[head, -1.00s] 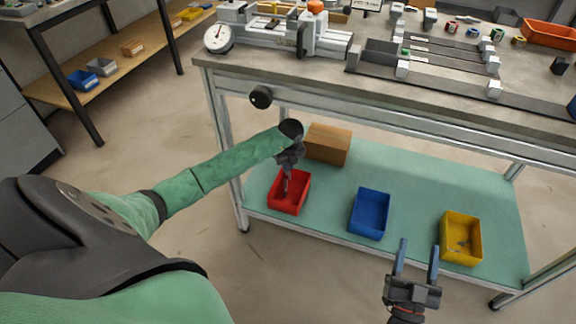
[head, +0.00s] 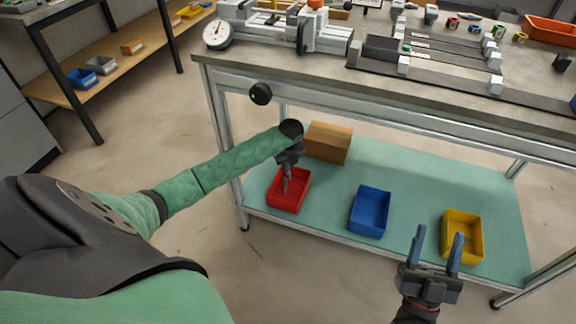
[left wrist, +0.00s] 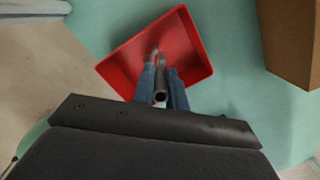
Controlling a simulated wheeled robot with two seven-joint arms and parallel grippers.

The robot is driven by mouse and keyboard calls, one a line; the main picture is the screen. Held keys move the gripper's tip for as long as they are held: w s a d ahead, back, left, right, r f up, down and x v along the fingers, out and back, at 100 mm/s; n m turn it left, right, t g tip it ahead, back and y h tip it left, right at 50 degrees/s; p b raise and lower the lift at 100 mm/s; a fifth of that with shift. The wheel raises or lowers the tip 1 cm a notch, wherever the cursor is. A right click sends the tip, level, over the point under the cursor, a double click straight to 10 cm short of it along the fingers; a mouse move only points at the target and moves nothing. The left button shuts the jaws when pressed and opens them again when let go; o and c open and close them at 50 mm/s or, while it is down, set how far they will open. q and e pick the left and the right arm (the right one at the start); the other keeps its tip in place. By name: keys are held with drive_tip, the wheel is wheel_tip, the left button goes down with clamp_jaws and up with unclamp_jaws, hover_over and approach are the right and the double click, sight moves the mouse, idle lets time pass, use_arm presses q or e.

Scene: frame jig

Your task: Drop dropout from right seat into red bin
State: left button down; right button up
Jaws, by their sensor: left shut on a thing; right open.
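The red bin (head: 296,206) stands on the green lower shelf of the bench, at its left end. My left gripper (head: 286,185) is over the red bin, pointing down. In the left wrist view its two blue fingers (left wrist: 160,82) are shut on a small grey metal piece (left wrist: 160,95), the dropout, with the red bin (left wrist: 195,50) behind and below it. The piece is too small to make out fully in the head view. My right gripper (head: 439,248) is open and empty, in front of the shelf by the yellow bin (head: 475,246).
A blue bin (head: 370,211) stands on the green shelf (head: 330,210) right of the red one. A cardboard box (head: 328,142) is behind the red bin. The bench top (head: 300,70) with its jig and tools (head: 290,30) overhangs the shelf.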

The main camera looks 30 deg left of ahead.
sight(289, 171)
drive_tip(key=shift+w, duration=0.15)
use_arm(q)
drive_tip(key=c, duration=1.3)
unclamp_jaws()
drive_tip(key=shift+c, duration=0.2)
drive_tip(key=shift+r, duration=0.65)
drive_tip(key=r, duration=0.3)
drive_tip(key=r+p, duration=0.1)
drive_tip(key=r, duration=0.1)
drive_tip(key=shift+s+d+r, duration=0.15)
drive_tip(key=shift+d+r, duration=0.2)
drive_tip(key=shift+r, duration=0.35)
use_arm(e)
wheel_tip(289, 171, down, 11)
drive_tip(key=w+a+g+h, duration=0.1)
drive_tip(key=w+g, duration=0.1)
drive_tip(key=g, duration=0.2)
drive_tip(key=shift+w+a+f, duration=0.15)
drive_tip(key=shift+w+f, duration=0.05)
drive_tip(key=shift+w, duration=0.05)
use_arm(q)
drive_tip(key=shift+d, duration=0.15)
